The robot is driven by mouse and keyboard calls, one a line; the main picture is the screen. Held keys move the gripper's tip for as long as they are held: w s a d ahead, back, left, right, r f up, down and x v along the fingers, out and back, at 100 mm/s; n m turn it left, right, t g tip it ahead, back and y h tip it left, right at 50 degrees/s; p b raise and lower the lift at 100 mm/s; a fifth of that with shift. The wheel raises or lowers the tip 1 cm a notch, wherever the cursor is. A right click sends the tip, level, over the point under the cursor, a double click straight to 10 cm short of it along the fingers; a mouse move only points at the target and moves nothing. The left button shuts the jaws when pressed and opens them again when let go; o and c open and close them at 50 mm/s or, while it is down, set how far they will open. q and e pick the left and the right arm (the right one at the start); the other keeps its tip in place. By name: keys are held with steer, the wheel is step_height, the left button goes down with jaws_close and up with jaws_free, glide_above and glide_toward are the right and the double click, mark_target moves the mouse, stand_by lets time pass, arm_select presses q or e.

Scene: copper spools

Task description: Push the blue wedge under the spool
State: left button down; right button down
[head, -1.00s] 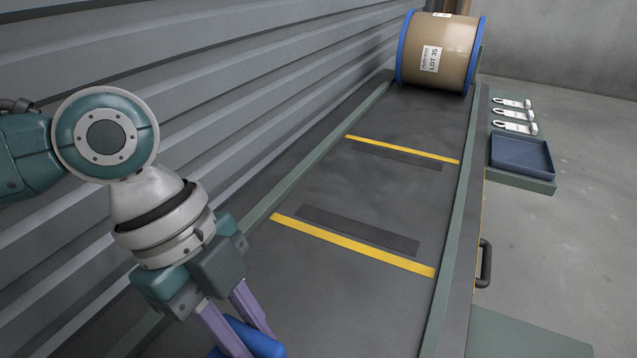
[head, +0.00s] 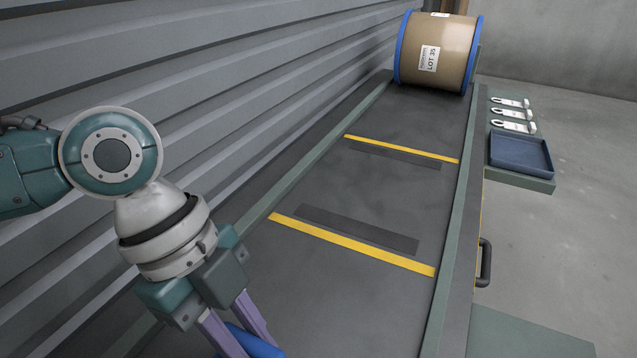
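The blue wedge (head: 254,344) shows at the bottom edge of the head view, partly cut off by the frame. My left gripper (head: 243,342) points down at it, with its two purple fingers on either side of the blue piece. The fingers look closed on the wedge, though their tips are partly out of frame. The spool (head: 446,50), tan with blue flanges and a "LOT 35" label, rests at the far end of the grey bench, well away from the wedge. My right gripper is not in view.
The grey bench (head: 370,200) has green side rails, yellow stripes and dark strips; its middle is clear. A blue tray (head: 521,154) and several white tags (head: 512,114) sit on a side shelf at right. A ribbed wall (head: 200,70) runs along the left.

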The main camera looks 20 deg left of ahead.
arm_select(q)
steer(key=c, duration=0.7)
jaws_free()
steer(key=shift+f, duration=0.1)
